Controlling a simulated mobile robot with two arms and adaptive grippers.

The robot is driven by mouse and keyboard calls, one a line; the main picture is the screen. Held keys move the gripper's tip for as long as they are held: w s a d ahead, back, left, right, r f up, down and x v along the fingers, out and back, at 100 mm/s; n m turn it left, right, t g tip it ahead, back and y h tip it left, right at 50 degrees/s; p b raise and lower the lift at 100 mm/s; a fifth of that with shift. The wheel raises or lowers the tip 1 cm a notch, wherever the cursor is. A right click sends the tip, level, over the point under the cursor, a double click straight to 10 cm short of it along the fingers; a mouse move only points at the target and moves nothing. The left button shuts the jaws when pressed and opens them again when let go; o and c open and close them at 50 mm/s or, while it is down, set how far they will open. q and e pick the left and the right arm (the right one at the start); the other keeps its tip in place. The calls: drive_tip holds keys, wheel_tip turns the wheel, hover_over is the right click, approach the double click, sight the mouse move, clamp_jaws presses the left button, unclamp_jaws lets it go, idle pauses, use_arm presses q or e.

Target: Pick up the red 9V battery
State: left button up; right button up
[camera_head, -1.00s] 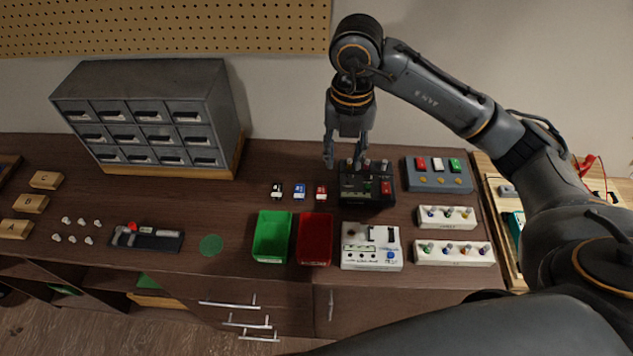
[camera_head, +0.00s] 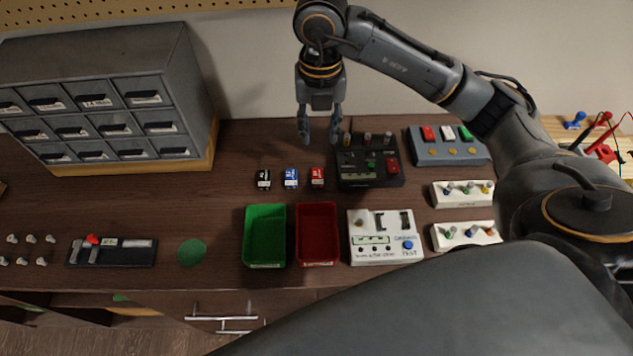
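The red 9V battery (camera_head: 317,177) lies on the brown workbench, rightmost in a row of three. A blue battery (camera_head: 291,177) and a black battery (camera_head: 264,179) lie to its left. My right gripper (camera_head: 319,140) points down above and behind the red battery, with its fingers apart and nothing between them. A gap shows between the fingertips and the battery in the picture. My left gripper is not in view.
A black device (camera_head: 368,165) stands close to the right of the red battery. A green bin (camera_head: 265,236) and a red bin (camera_head: 317,234) stand in front. A white tester (camera_head: 384,237) is beside them. A grey drawer cabinet (camera_head: 110,100) stands at the left.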

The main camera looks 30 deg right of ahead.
drive_tip(key=f, duration=0.1)
drive_tip(key=p, duration=0.1)
hover_over(318, 178)
wheel_tip(318, 178, down, 7)
drive_tip(key=shift+d, duration=0.15)
drive_tip(key=shift+f, duration=0.55)
drive_tip(key=shift+f+p, duration=0.35)
drive_tip(key=shift+p, duration=0.05)
wheel_tip(318, 178, down, 4)
drive_tip(key=shift+r+p, duration=0.2)
drive_tip(key=shift+p, duration=0.5)
drive_tip(key=shift+w+f, duration=0.1)
drive_tip(key=shift+f, duration=0.4)
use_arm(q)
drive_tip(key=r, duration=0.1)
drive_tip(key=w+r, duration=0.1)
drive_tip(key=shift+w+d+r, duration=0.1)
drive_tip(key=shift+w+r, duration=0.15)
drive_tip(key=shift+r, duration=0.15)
use_arm(e)
clamp_jaws()
